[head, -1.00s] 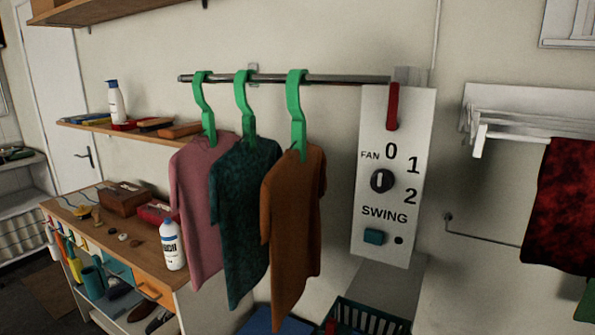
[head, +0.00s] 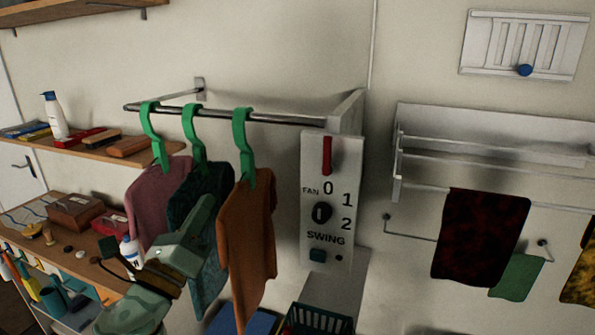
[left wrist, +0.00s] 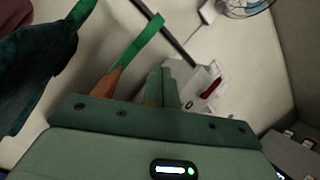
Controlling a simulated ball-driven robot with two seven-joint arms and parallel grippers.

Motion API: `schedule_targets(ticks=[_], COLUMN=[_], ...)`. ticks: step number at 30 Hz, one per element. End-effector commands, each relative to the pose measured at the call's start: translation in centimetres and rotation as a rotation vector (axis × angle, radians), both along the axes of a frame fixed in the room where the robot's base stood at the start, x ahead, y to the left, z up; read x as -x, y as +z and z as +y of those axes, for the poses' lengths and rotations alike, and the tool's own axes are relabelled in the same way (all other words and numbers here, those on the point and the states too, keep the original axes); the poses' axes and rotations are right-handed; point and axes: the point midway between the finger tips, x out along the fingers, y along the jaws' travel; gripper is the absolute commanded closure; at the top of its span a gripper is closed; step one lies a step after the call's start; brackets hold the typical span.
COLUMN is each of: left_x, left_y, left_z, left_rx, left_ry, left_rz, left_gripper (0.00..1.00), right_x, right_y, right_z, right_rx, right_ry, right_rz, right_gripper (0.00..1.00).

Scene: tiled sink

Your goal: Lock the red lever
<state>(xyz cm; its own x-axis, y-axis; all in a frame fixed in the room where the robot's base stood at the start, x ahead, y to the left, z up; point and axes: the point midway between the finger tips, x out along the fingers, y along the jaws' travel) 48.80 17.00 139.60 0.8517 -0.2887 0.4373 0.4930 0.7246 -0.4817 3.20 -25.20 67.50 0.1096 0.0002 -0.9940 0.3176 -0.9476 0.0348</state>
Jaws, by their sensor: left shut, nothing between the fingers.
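The red lever (head: 327,155) is on the upper part of the white control panel (head: 331,262), at the right end of the clothes rail. It lies upright along the panel face. It also shows in the left wrist view (left wrist: 211,88), just right of my fingers. My left gripper (head: 207,205) is in front of the hanging shirts, left of and below the lever, and apart from it. Its fingers (left wrist: 162,84) are together and empty. My right gripper is not in view.
Several shirts, such as the orange one (head: 247,240), hang on green hangers from the metal rail (head: 285,118) left of the panel. A fan knob (head: 321,212) and a teal button (head: 318,255) sit below the lever. A towel rack (head: 480,145) is on the right wall.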

Motion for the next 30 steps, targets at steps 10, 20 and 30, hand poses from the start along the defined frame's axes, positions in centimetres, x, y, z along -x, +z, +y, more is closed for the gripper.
schedule_targets(ticks=[10, 20, 30], left_x=[-0.6, -1.6, -1.7], left_y=[8.8, 9.2, 9.3], left_z=[-5.5, -3.5, -3.7], left_rx=[-1.324, -1.731, -1.728], left_ry=[-0.003, 0.012, 0.012], left_rz=[-0.914, -1.148, -1.15], left_gripper=[1.0, 1.0, 1.0], right_x=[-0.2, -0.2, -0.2], right_y=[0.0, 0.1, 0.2], right_z=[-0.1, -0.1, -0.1], right_rx=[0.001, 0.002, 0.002], right_ry=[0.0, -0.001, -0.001], right_rz=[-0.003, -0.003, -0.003], right_gripper=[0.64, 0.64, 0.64])
